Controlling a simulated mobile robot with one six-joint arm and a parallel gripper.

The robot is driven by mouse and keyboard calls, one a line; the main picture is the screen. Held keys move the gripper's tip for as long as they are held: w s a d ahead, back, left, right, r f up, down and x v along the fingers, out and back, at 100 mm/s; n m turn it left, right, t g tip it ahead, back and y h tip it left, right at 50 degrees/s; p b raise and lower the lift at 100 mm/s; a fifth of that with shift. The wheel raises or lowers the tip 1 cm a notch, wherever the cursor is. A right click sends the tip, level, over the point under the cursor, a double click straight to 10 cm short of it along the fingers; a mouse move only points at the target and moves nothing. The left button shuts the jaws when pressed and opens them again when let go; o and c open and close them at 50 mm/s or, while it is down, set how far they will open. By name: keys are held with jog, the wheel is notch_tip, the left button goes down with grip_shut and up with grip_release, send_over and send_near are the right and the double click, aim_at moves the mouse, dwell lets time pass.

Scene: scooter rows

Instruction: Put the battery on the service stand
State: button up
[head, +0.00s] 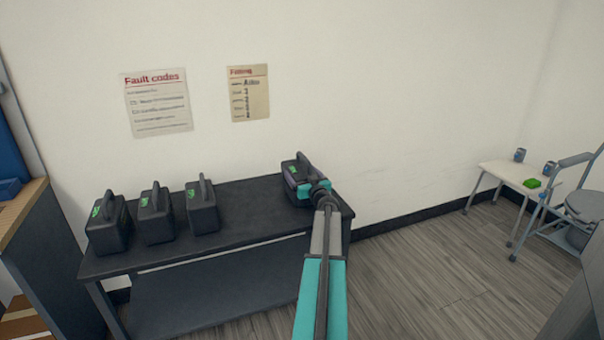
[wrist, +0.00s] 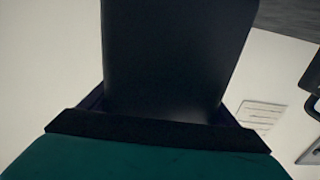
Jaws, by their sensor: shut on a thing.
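A dark battery (head: 290,172) with a carry handle and a green mark is at the right end of a black bench in the head view. My gripper (head: 304,188) is shut on it; my teal arm reaches up to it from below. I cannot tell whether the battery touches the bench top. In the wrist view the battery (wrist: 175,55) fills the middle as a plain dark face above my gripper (wrist: 160,125). I cannot make out which thing is the service stand.
Three similar batteries stand on the left of the bench (head: 250,215): left (head: 108,228), middle (head: 156,217), right (head: 202,208). Bench top between them and my gripper is bare. A white table (head: 508,174) with cans and a green item, and a grey chair-like frame (head: 570,200), stand right. Open floor lies between.

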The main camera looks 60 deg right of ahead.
jog(key=shift+f, duration=0.55)
jog(key=o, duration=2.1)
jog(key=shift+f, duration=0.15)
jog(key=shift+s+a, duration=0.1)
jog(key=shift+a, duration=0.05)
jog(key=shift+p+v, duration=0.55)
jog(key=shift+v, duration=5.35)
